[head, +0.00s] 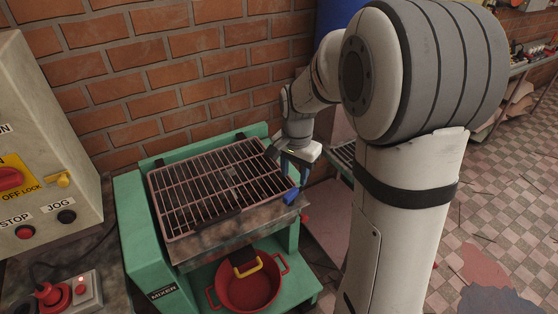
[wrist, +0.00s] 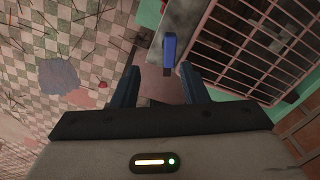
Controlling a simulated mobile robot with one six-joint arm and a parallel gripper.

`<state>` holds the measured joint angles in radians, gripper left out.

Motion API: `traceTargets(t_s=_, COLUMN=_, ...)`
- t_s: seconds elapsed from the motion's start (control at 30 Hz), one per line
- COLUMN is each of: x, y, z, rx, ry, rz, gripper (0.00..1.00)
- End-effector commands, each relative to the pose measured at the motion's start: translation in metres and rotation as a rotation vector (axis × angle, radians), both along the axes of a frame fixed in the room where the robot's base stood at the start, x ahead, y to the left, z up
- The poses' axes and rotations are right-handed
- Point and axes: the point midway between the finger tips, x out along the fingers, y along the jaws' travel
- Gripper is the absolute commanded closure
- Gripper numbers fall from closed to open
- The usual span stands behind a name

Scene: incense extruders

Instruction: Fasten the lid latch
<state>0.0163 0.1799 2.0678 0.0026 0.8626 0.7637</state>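The mixer lid (head: 222,182) is a barred grate lying over the green mixer (head: 138,232); its bars (wrist: 262,40) fill the upper right of the wrist view. The latch (head: 291,196) is a small blue handle at the lid's front right corner. In the wrist view the latch (wrist: 169,52) stands ahead of my fingertips, in line with the gap between them. My gripper (head: 294,172) is above and behind the latch in the head view. Its dark blue fingers (wrist: 160,74) are apart and empty. Whether the latch is engaged cannot be told.
A red pot (head: 249,290) with a yellow handle sits below the lid's front edge. A control panel (head: 40,140) with a red knob and buttons stands at left. A brick wall (head: 170,75) is close behind. Open tiled floor (head: 490,230) lies to the right.

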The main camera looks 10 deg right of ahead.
Motion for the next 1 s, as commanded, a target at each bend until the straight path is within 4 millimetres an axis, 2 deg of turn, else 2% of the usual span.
traceTargets(t_s=0.1, x=0.017, y=0.0, z=-0.01, rx=0.002, ry=0.022, rz=-0.078, gripper=0.6)
traceTargets(t_s=0.23, x=0.025, y=0.0, z=-0.019, rx=0.003, ry=0.031, rz=-0.117, gripper=0.6)
traceTargets(t_s=0.7, x=0.025, y=0.001, z=-0.085, rx=0.003, ry=0.032, rz=-0.12, gripper=0.6)
traceTargets(t_s=1.0, x=0.025, y=0.001, z=-0.095, rx=0.003, ry=0.028, rz=-0.119, gripper=0.6)
